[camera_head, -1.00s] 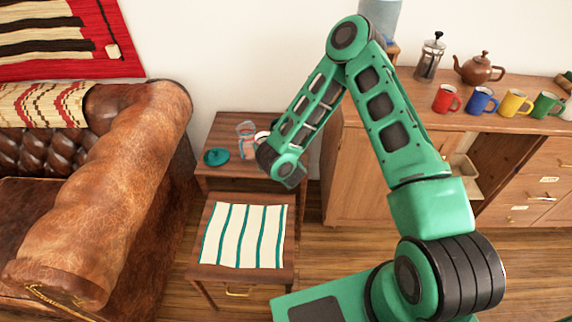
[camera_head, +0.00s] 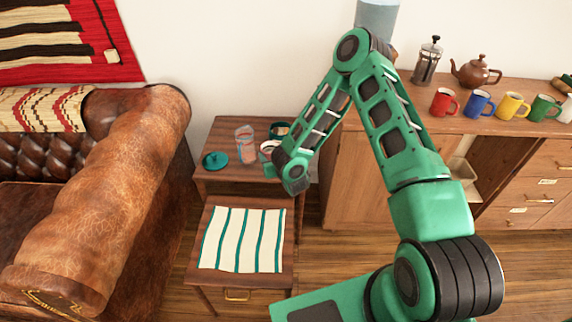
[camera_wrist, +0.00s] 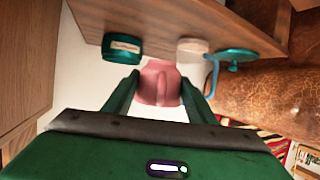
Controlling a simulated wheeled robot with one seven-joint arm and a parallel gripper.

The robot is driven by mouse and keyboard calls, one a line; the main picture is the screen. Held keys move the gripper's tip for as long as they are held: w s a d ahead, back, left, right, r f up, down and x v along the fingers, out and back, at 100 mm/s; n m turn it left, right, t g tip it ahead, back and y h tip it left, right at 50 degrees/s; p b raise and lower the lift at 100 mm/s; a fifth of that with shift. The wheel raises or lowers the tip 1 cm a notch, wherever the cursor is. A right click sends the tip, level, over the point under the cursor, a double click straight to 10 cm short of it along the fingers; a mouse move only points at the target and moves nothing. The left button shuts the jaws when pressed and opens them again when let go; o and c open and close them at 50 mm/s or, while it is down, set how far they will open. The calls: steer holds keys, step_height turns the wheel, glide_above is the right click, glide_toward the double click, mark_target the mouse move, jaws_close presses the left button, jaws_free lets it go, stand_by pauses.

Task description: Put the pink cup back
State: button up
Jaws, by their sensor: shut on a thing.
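The pink cup (camera_wrist: 160,84) is between the fingers of my gripper (camera_wrist: 160,88) in the wrist view, and the gripper is shut on it. In that view, which looks upside down, the cup shows near the side table's wooden top (camera_wrist: 150,22), and I cannot tell whether it touches it. In the head view my wrist hides most of the gripper, and I cannot make out the cup clearly.
The side table (camera_head: 228,178) holds a teal lid (camera_head: 215,160), a clear vessel (camera_head: 245,145) and a teal tin (camera_head: 279,130). A striped cloth (camera_head: 243,240) lies on a lower stand. Red (camera_head: 444,101), blue, yellow and green mugs stand on the cabinet (camera_head: 425,112). A leather sofa (camera_head: 110,200) is left.

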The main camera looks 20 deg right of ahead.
steer(key=shift+w+d+f, duration=0.25)
steer(key=shift+d+f, duration=0.35)
steer(key=shift+d, duration=0.4)
steer(key=shift+w+d+f, duration=0.2)
steer(key=shift+d+f, duration=0.35)
steer(key=shift+d, duration=0.4)
steer(key=shift+w+d+f, duration=0.25)
steer(key=shift+d+f, duration=0.35)
steer(key=shift+d, duration=0.4)
steer(key=shift+f, duration=2)
steer(key=o, duration=1.2)
steer(key=v, duration=1.2)
steer(key=shift+r, duration=0.1)
